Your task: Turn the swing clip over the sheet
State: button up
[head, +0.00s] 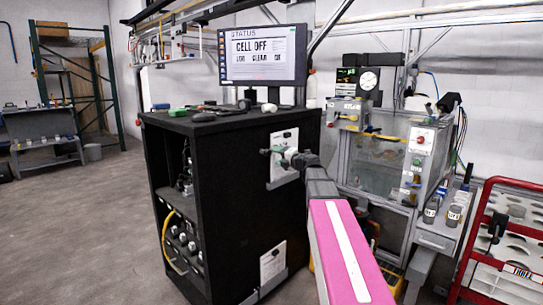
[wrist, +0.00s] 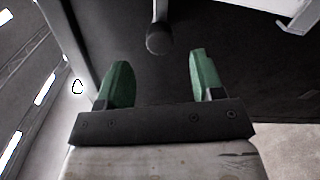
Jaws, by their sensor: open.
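A white sheet (head: 284,137) with dark print at its top is on the near side of the black cabinet. My arm and gripper hide its middle part. A grey rod with a round dark knob (wrist: 158,39) hangs in from the top between and beyond the fingertips, apart from both. It may be the swing clip; I cannot make out the clip in the head view.
A second white sheet (head: 272,260) in a grey holder is lower on the black cabinet (head: 232,200). A monitor (head: 263,55) and small tools stand on top. A clear-walled machine (head: 385,155) and a red rack (head: 470,235) are to the right. The floor (head: 75,210) at left is open.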

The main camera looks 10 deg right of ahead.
aim_at(269, 154)
jog(key=shift+v, duration=1.25)
jog(key=w+a+n, duration=0.1)
jog(key=w+n, duration=0.1)
jog(key=n, duration=0.2)
jog(key=w+a+n, duration=0.2)
jog(key=n, duration=0.2)
jog(key=w+a+n, duration=0.2)
jog(key=n, duration=0.3)
jog(key=shift+w, duration=0.15)
jog(key=shift+c, duration=0.2)
